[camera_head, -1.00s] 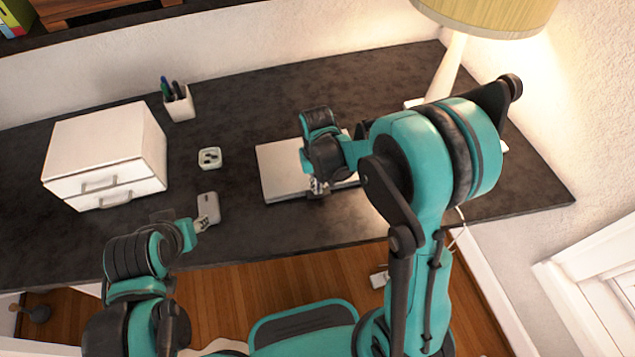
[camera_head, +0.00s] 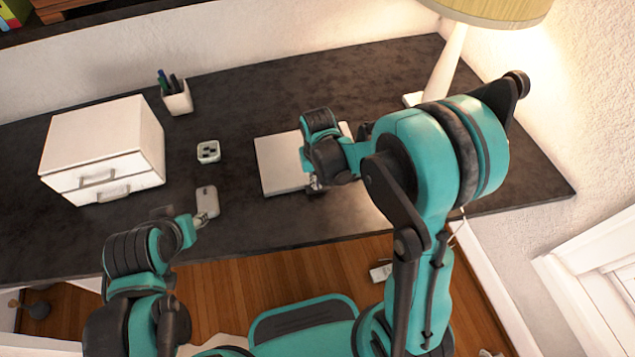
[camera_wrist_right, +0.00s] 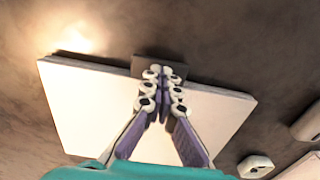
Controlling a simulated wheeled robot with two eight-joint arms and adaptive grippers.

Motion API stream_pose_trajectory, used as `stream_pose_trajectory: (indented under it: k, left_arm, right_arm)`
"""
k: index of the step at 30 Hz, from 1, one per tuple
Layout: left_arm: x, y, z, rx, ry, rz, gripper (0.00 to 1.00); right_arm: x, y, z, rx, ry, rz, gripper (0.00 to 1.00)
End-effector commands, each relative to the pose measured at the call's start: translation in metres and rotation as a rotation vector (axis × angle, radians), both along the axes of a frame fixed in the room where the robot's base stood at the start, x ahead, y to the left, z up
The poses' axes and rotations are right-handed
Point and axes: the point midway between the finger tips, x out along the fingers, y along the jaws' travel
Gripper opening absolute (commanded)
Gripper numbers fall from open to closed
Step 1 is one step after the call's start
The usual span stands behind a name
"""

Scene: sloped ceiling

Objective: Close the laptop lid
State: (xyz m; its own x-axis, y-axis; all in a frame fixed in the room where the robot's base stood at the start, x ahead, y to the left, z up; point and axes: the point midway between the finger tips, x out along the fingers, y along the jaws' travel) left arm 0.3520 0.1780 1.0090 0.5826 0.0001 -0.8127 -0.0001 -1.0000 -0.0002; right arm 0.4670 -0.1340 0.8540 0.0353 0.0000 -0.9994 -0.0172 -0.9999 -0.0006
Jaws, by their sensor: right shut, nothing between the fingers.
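The laptop (camera_head: 279,170) lies on the dark desk as a flat, pale silver slab; its lid looks down flat on the base. My right arm hides its right part. It also shows in the right wrist view (camera_wrist_right: 85,100). My right gripper (camera_head: 316,184) is over the laptop's near edge. In the right wrist view its fingertips (camera_wrist_right: 163,85) are together with nothing between them, in front of the laptop's edge; I cannot tell whether they touch it. My left gripper (camera_head: 203,220) is at the desk's front edge, beside a phone; its opening is too small to tell.
A white drawer box (camera_head: 105,150) and a pen cup (camera_head: 177,98) stand at the left. A small white square object (camera_head: 208,151) and a phone (camera_head: 207,201) lie left of the laptop. A lamp (camera_head: 447,62) stands at the back right. The desk behind the laptop is clear.

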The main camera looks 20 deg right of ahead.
Motion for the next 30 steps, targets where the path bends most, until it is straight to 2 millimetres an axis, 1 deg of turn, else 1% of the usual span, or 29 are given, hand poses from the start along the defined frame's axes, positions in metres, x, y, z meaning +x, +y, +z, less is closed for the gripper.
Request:
stream_pose_trajectory:
  k: [1, 5, 12, 15, 18, 21, 30]
  left_arm:
    - [0.0, 0.0, 0.011, 0.0, 0.0, 0.0, 0.4]
    - [0.0, 0.0, 0.034, 0.0, 0.0, 0.0, 0.4]
    - [0.0, 0.0, 0.053, 0.0, 0.0, 0.0, 0.4]
    - [0.0, 0.0, 0.059, 0.0, 0.0, 0.0, 0.4]
    - [0.0, 0.0, 0.062, 0.0, 0.0, 0.0, 0.4]
    - [0.0, 0.0, 0.064, 0.0, 0.0, 0.0, 0.4]
    - [0.0, 0.0, 0.063, 0.0, 0.0, 0.0, 0.4]
  right_arm:
    - [-0.001, 0.0, 0.012, 0.001, 0.004, 0.001, 0.0]
    - [0.002, -0.002, 0.043, -0.001, 0.001, 0.0, 0.0]
    - [0.002, -0.002, 0.099, -0.002, 0.001, 0.0, 0.0]
    - [0.002, -0.002, 0.117, -0.002, 0.001, 0.0, 0.0]
    - [0.002, -0.002, 0.129, -0.003, 0.001, 0.0, 0.0]
    - [0.002, -0.002, 0.135, -0.003, 0.001, 0.0, 0.0]
    - [0.002, -0.002, 0.138, -0.002, -0.002, 0.0, 0.0]
